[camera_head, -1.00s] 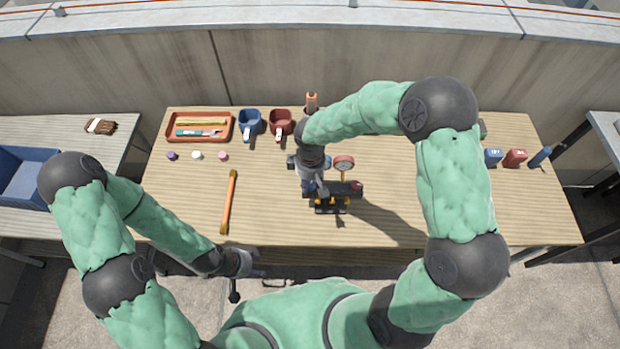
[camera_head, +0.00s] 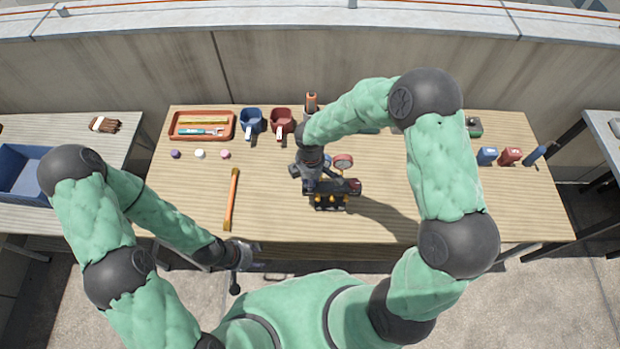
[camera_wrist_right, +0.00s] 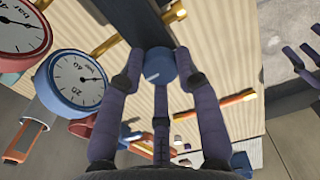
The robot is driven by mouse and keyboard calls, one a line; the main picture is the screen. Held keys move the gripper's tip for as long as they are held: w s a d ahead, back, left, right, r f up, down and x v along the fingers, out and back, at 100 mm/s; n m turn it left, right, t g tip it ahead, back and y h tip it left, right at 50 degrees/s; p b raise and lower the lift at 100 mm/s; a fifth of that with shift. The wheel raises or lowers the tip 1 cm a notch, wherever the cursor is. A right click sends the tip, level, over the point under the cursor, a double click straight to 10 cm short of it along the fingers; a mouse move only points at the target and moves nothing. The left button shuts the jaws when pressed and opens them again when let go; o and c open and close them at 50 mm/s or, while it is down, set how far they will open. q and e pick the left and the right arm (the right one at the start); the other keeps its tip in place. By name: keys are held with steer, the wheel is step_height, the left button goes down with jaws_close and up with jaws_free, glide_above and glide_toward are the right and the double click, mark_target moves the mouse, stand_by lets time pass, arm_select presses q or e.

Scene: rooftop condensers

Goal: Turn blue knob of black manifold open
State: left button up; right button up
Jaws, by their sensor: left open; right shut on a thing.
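The black manifold (camera_head: 345,187) sits near the front middle of the wooden table, partly hidden by my right gripper (camera_head: 314,185). In the right wrist view, its dark body (camera_wrist_right: 143,22) runs behind the blue knob (camera_wrist_right: 158,64). The round knob sits between the fingertips of my right gripper (camera_wrist_right: 156,76), which is shut on it. The blue gauge (camera_wrist_right: 76,80) and the red gauge (camera_wrist_right: 22,32) are left of the fingers. In the head view, the knob is hidden. My left gripper (camera_head: 246,256) is open and empty off the table's front edge, away from the manifold.
An orange-handled bar (camera_head: 231,199) lies left of the manifold. Behind are a red tray (camera_head: 203,137) with tools, a blue cup (camera_head: 251,119) and a red cup (camera_head: 282,119). Small blocks stand at the right.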

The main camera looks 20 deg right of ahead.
stand_by(0.4)
steer(key=o, duration=1.2)
steer(key=shift+c, duration=0.2)
step_height(320, 180, up, 12)
steer(key=shift+f, duration=0.1)
